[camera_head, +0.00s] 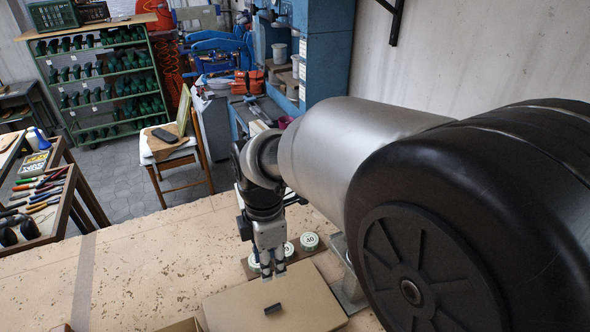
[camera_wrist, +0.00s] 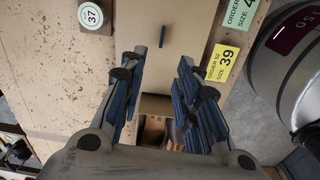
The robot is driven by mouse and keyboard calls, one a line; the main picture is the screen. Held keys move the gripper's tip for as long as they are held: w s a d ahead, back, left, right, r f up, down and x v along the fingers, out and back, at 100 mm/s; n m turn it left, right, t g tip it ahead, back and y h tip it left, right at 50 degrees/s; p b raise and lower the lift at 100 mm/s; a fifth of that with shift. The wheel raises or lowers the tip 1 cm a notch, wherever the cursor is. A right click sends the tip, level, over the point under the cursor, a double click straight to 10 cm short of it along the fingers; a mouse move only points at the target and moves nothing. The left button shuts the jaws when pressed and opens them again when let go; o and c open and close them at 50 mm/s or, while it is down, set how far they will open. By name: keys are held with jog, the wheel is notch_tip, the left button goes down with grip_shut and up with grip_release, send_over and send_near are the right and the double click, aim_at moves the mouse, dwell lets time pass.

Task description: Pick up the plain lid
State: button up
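The plain lid (camera_head: 235,309) is a flat tan panel with a dark bar handle (camera_head: 274,309) and no label I can see on it. It lies at the bottom of the head view and also shows in the wrist view (camera_wrist: 185,70), with its handle (camera_wrist: 167,43) near the top. My gripper (camera_head: 273,275) points down over the lid's far part, beyond the handle in the head view. In the wrist view my gripper (camera_wrist: 160,62) is open, its fingers apart with nothing between them. Whether the fingertips touch the lid cannot be told.
Round white-topped pieces (camera_head: 309,241) sit on a strip behind the lid. A yellow size 39 label (camera_wrist: 223,62) and a round 37 label (camera_wrist: 92,15) lie beside the lid. An open compartment (camera_wrist: 153,130) shows below it. The bench (camera_head: 150,265) is clear to the left.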

jog(key=n+b, duration=0.1)
jog(key=b, duration=0.2)
send_over(273, 306)
jog(key=f, duration=1.2)
jog(key=shift+w+a+f, duration=0.2)
jog(key=shift+a+f, duration=0.1)
jog(key=shift+f, duration=0.1)
jog(key=f, duration=0.1)
jog(key=f+b, duration=0.1)
jog(key=f, duration=0.2)
jog(key=shift+s+d+f, duration=0.15)
jog(key=shift+s+d, duration=0.1)
jog(key=shift+s, duration=0.05)
jog(key=shift+f, duration=0.5)
jog(key=shift+r, duration=0.1)
jog(key=shift+c, duration=0.5)
grip_shut()
